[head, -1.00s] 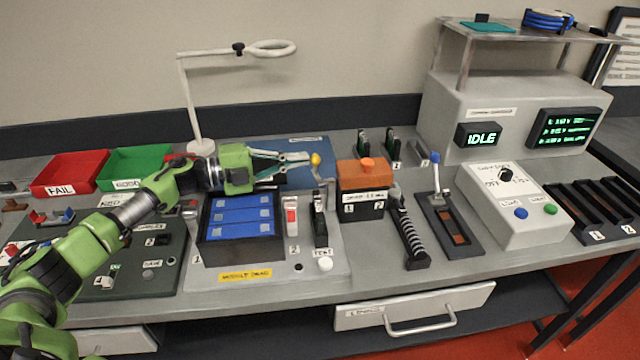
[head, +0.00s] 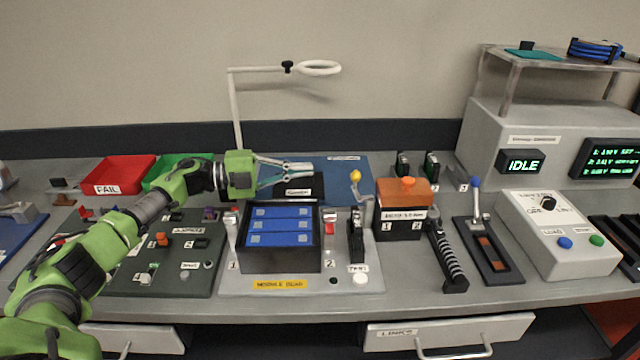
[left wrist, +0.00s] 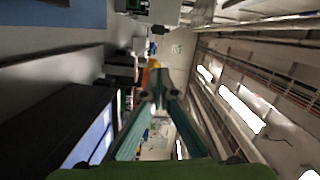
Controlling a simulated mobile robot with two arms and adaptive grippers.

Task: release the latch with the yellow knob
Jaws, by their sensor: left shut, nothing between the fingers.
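The yellow knob (head: 355,175) tops a grey latch lever (head: 366,208) at the right back of the module fixture, just left of the orange-topped box. My left gripper (head: 313,171) is shut and empty. It reaches in from the left above the back of the fixture, its tips pointing right, short of the knob with a visible gap. In the left wrist view the knob (left wrist: 154,63) shows just beyond the closed fingertips (left wrist: 160,88). The fixture's dark box (head: 262,262) with blue modules lies below and in front of the gripper. My right gripper is out of view.
The orange-topped box (head: 403,208) stands close right of the lever. A ring lamp on a post (head: 236,108) rises behind the gripper. Red bin (head: 128,178) and green bin (head: 165,172) stand at the back left. A blue mat (head: 335,190) lies behind the fixture.

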